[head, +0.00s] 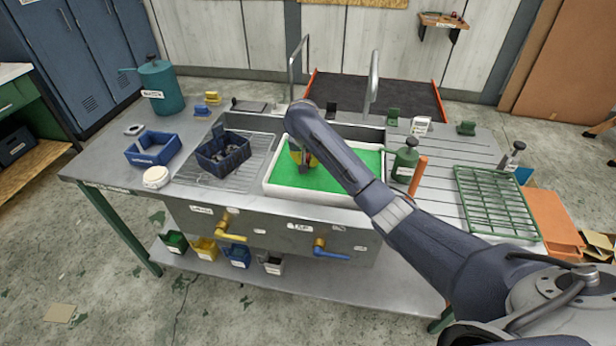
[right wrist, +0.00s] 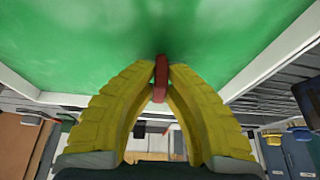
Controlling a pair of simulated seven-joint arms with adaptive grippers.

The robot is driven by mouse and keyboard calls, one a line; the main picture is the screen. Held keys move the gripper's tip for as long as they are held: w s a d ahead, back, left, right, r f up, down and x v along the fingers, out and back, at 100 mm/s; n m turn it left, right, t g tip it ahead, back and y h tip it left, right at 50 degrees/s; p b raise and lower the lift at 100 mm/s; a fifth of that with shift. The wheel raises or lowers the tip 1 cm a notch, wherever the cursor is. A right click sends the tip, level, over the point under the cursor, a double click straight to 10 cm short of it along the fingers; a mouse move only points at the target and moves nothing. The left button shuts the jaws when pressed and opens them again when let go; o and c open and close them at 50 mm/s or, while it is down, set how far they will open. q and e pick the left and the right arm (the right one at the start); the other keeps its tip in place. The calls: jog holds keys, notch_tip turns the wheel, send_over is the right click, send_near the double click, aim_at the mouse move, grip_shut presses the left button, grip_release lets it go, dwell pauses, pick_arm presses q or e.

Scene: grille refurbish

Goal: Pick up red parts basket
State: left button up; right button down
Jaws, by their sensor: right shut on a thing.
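My right gripper (head: 301,153) is over the white-rimmed tub of green (head: 345,178) in the sink bench, its yellow fingers pointing down. In the right wrist view the fingertips (right wrist: 161,75) are shut on a narrow upright red piece (right wrist: 161,84), right at the green surface. It looks like a handle or edge of the red parts basket. The rest of the basket does not show, and the green hides whatever lies below. My left gripper is not in view.
A dark blue basket (head: 222,153) with parts stands on the ribbed drainer left of the tub. A green bottle (head: 405,160) and green rack (head: 497,203) stand right. Tall taps (head: 373,82) rise behind.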

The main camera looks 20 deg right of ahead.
notch_tip(320, 180, up, 17)
jog(key=shift+f, duration=0.2)
dwell(1.7)
notch_tip(320, 180, up, 5)
notch_tip(320, 180, down, 5)
dwell(0.8)
